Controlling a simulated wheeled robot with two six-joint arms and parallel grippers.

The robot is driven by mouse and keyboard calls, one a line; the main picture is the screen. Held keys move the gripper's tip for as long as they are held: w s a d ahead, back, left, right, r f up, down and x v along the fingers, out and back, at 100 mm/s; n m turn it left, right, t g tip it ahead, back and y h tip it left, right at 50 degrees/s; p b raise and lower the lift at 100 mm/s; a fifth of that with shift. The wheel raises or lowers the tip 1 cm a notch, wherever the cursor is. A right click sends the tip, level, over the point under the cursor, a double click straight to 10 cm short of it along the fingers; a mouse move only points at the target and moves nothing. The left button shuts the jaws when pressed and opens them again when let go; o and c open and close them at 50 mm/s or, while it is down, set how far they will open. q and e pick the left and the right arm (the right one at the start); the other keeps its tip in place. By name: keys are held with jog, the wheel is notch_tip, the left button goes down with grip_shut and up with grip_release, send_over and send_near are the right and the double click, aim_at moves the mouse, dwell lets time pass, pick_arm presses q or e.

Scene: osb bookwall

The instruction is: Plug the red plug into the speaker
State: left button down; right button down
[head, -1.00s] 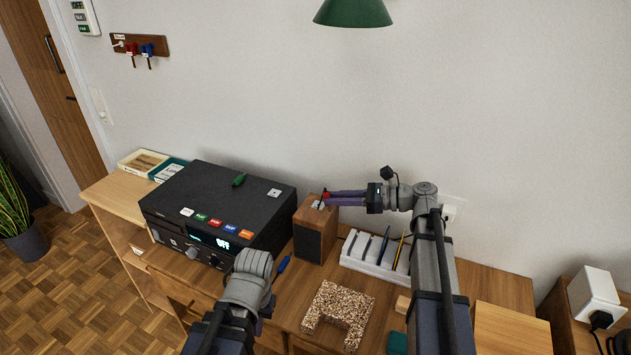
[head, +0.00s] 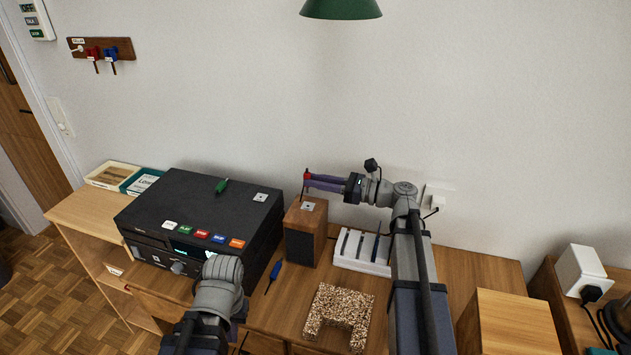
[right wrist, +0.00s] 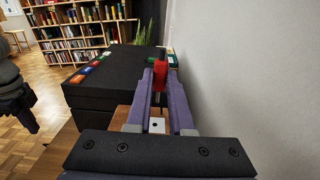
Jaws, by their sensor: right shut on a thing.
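The speaker (head: 301,237) is a wooden box with a dark front, standing right of the black amplifier. A pale socket plate (head: 308,206) with a dark hole lies on its top, and it also shows in the right wrist view (right wrist: 157,125). My right gripper (head: 309,179) is shut on the red plug (right wrist: 160,75) at its fingertips. It holds the plug above the speaker top, visibly apart from the plate. A thin dark piece extends below the plug. My left arm (head: 217,290) is low in front of the amplifier; its jaws cannot be made out.
The black amplifier (head: 190,215) with coloured buttons stands left of the speaker, a green-handled tool (head: 222,186) on it. A white slotted rack (head: 362,252) stands right. A blue-handled screwdriver (head: 274,272) and a speckled block (head: 340,312) lie in front. The wall is close behind.

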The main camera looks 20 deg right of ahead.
aim_at(317, 208)
jog(key=shift+f+b, duration=2.9)
jog(key=shift+b, duration=0.05)
jog(key=shift+f+b, duration=0.6)
dwell(0.4)
jog(key=c, duration=0.7)
grip_release()
jog(key=shift+v, duration=3.95)
